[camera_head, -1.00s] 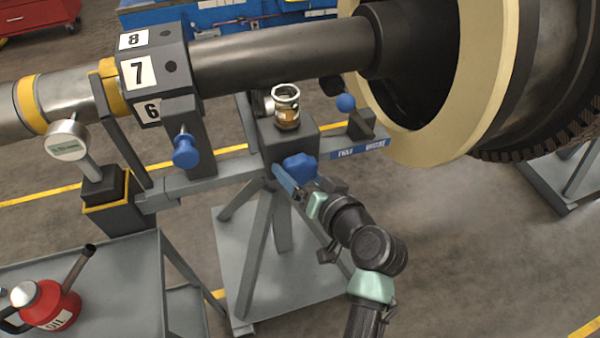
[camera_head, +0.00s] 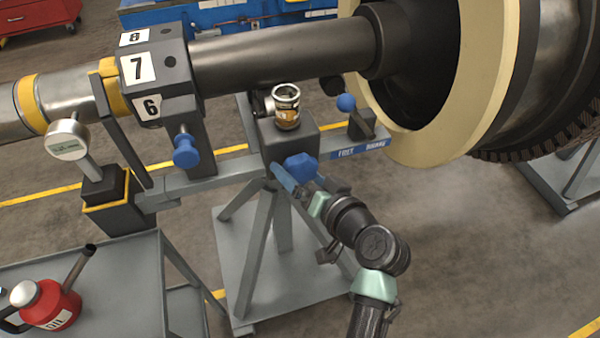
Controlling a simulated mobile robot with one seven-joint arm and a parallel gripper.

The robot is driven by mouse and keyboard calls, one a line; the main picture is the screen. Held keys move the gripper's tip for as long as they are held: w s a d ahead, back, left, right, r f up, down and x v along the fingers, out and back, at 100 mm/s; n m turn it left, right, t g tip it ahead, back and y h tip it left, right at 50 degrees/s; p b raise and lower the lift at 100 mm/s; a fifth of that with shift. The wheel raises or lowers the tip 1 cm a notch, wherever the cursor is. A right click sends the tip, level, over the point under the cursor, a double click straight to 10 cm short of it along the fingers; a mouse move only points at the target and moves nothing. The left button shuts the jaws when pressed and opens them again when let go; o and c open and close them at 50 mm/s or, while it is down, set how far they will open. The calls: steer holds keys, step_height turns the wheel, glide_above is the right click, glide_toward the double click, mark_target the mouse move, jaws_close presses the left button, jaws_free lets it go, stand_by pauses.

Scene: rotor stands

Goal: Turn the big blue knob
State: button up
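The big blue knob (camera_head: 301,167) is lobed and sits on the front of the grey stand's central block (camera_head: 290,143). My gripper (camera_head: 290,180) comes in from the lower right and is at the knob's lower side. One blue finger shows at the knob's lower left; the other is largely hidden. The fingers appear closed on the knob, though the contact is small in view. Above left, a dark numbered block (camera_head: 173,68) on the shaft shows 7 and 6 on its faces, with 8 strongly foreshortened on top.
A smaller blue plunger knob (camera_head: 186,152) and a blue-ball lever (camera_head: 346,103) flank the stand. A glass oil cup (camera_head: 286,108) tops the block. A dial gauge (camera_head: 68,140) and red oil can (camera_head: 47,304) are left. Floor at lower right is open.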

steer(key=v, duration=1.3)
steer(key=w+a+r+n+t+h, duration=0.1)
steer(key=w+r+t+h, duration=0.2)
steer(key=r, duration=0.9)
steer(key=w+a+r+t+h, duration=0.1)
steer(key=w+r+t, duration=0.3)
steer(key=r, duration=0.7)
steer(key=s+a+r+t+h+p, duration=0.1)
steer(key=s+r+t+p, duration=0.1)
steer(key=r, duration=1)
steer(key=s+a+r+t+h+p, duration=0.1)
steer(key=s+r+p, duration=0.4)
steer(key=r, duration=0.7)
steer(key=s+a+r+t+h+p, duration=0.1)
steer(key=s+r+t+p, duration=0.3)
steer(key=r, duration=0.8)
steer(key=shift+a+r+t+p, duration=0.25)
steer(key=shift+a+t+p, duration=0.4)
steer(key=shift+p, duration=0.25)
